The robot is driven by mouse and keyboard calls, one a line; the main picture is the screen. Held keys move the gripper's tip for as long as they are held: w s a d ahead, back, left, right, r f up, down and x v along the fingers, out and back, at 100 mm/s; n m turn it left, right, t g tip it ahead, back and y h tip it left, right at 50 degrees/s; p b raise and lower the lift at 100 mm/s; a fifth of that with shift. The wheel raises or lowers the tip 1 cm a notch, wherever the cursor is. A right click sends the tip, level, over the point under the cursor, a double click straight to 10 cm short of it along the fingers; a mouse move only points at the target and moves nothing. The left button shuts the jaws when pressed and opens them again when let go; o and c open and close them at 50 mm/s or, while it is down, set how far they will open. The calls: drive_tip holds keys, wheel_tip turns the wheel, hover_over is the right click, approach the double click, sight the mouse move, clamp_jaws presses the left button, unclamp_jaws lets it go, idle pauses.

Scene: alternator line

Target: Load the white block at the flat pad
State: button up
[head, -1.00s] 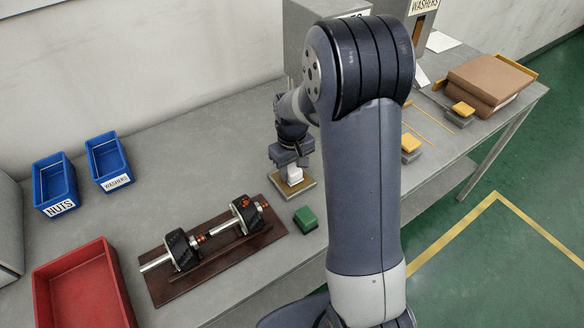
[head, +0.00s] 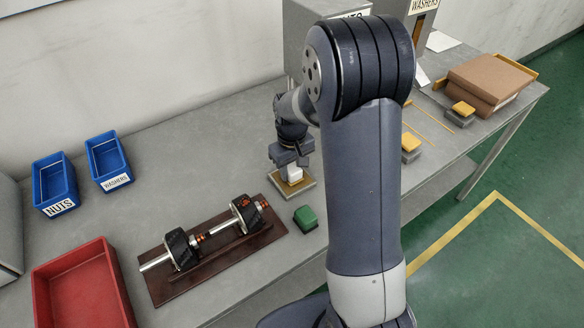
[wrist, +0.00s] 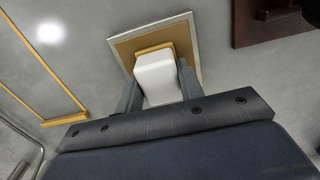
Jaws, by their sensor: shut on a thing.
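The white block (wrist: 159,78) is between the fingers of my gripper (wrist: 158,88) in the wrist view, and the gripper is shut on it. In the head view the white block (head: 294,175) shows just below my gripper (head: 291,164). The flat pad (head: 306,192), a tan square with a pale rim, lies under the block on the table. The pad (wrist: 190,42) also shows behind the block in the wrist view, with a small yellow piece (wrist: 153,48) at the block's far edge. I cannot tell whether the block touches the pad.
A green block (head: 306,217) stands right beside the pad. A dark brown board (head: 170,291) with shafts and rotor parts lies to the left. Blue bins (head: 55,182), a red tray (head: 112,268), yellow-topped blocks (head: 411,142) and a brown box (head: 488,80) are around.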

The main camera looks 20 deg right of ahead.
sight(292, 167)
drive_tip(key=shift+r+p, duration=2.5)
drive_tip(key=shift+r, duration=1)
